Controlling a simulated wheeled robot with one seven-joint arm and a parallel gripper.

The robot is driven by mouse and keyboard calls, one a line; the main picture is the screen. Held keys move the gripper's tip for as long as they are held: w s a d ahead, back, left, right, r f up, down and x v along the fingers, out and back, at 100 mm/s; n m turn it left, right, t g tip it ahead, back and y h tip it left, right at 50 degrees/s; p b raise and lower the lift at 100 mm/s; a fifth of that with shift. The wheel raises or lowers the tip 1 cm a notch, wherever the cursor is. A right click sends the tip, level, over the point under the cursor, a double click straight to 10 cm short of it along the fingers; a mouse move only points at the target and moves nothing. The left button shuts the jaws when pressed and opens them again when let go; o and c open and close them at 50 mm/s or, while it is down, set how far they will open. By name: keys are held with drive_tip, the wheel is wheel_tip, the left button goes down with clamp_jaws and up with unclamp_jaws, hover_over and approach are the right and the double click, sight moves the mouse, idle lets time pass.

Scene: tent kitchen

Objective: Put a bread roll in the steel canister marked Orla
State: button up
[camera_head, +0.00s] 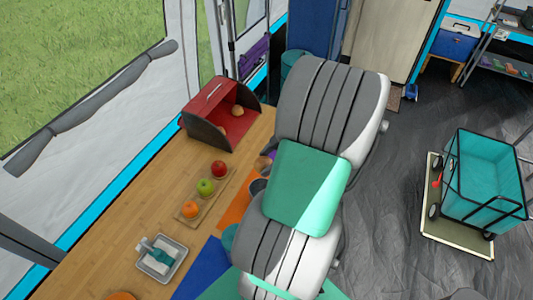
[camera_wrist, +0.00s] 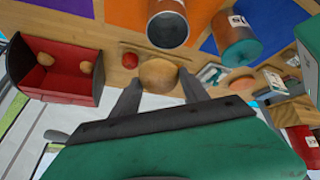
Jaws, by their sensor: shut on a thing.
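My gripper (camera_wrist: 159,79) is shut on a round brown bread roll (camera_wrist: 158,72), held between its two fingers in the wrist view. In the head view my arm hides the gripper, and the roll (camera_head: 262,165) shows at the arm's left edge. A grey steel canister (camera_wrist: 168,27) with an open dark mouth is close to the roll in the wrist view. It shows partly in the head view (camera_head: 257,187), just below the roll. I cannot read a name on it.
A red bread box (camera_head: 205,103) on the wooden counter (camera_head: 150,222) holds more rolls. A wooden board (camera_head: 193,212) carries fruit. Coloured mats lie under the canisters. A reddish labelled container (camera_wrist: 298,140) is at the wrist view's right.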

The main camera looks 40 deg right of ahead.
wheel_tip(320, 180, down, 6)
drive_tip(key=b, duration=0.3)
drive_tip(key=shift+r, duration=0.15)
drive_tip(key=o, duration=1.4)
drive_tip(key=b+v, duration=0.1)
drive_tip(key=v, duration=0.7)
drive_tip(key=shift+w, duration=0.1)
